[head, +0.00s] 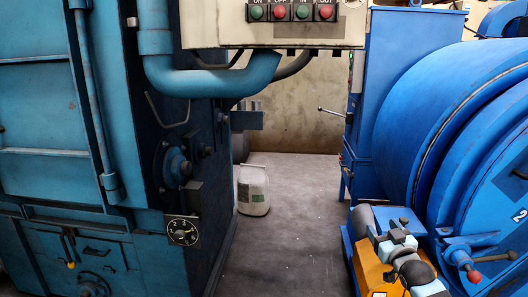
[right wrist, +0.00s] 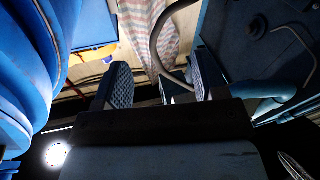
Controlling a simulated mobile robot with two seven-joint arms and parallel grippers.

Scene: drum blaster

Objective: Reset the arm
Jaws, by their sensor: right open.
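My right gripper (right wrist: 160,78) shows in the right wrist view. Its two dark, ribbed finger pads stand well apart, and nothing is seen between them except background. A grey curved pipe (right wrist: 157,42) passes behind the gap, apart from the fingers as far as I can tell. My left gripper is in neither view.
A teal cabinet machine (head: 60,180) stands left, a big blue drum (head: 430,130) right. A control box (head: 275,30) with green and red buttons hangs above. A pale canister (head: 253,190) stands on the floor.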

